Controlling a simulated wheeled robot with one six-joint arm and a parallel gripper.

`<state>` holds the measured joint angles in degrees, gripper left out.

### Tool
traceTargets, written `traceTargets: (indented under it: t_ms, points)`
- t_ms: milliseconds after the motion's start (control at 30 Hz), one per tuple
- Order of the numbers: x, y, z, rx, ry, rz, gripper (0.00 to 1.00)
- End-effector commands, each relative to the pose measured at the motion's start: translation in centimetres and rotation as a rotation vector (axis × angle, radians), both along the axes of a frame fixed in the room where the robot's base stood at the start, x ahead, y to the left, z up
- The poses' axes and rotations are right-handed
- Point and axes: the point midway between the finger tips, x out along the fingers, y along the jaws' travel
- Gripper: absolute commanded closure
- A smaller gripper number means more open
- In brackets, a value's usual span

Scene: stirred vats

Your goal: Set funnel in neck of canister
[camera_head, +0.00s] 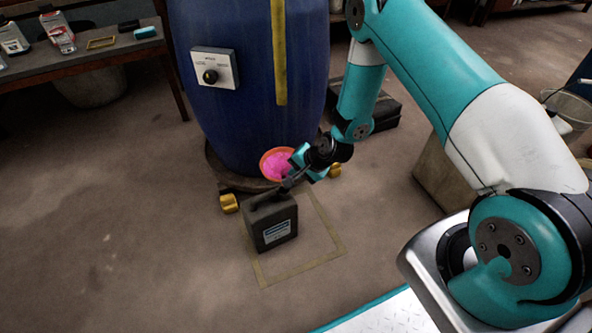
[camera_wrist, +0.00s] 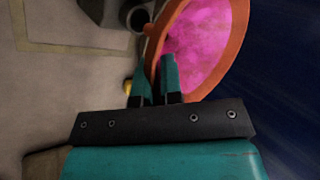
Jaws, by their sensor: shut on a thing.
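The funnel (camera_head: 276,165) has an orange rim and a bright pink inside. My gripper (camera_head: 294,163) is shut on its rim, near the foot of the blue vat. In the wrist view the two fingertips (camera_wrist: 157,68) pinch the near side of the funnel (camera_wrist: 205,45), whose wide mouth faces the camera. The canister (camera_head: 270,222) is a dark grey jug with a pale and blue label, upright on the floor below the funnel.
The large blue vat (camera_head: 240,110) with a control box (camera_head: 214,68) stands right behind the funnel, on a base with yellow feet (camera_head: 229,203). A yellow floor outline (camera_head: 300,274) lies around the canister. A bench (camera_head: 90,60) stands at back left. The left floor is clear.

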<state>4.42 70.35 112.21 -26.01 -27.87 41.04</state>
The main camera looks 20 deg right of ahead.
Motion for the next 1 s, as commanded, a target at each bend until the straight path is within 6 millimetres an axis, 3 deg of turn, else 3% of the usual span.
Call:
traceTargets:
  t_ms: [533, 1000]
  points:
    - [0.0, 0.1, -4.2, 0.000, 0.000, 0.002, 1.00]
    - [0.0, 0.1, -4.8, 0.000, -0.001, 0.002, 1.00]
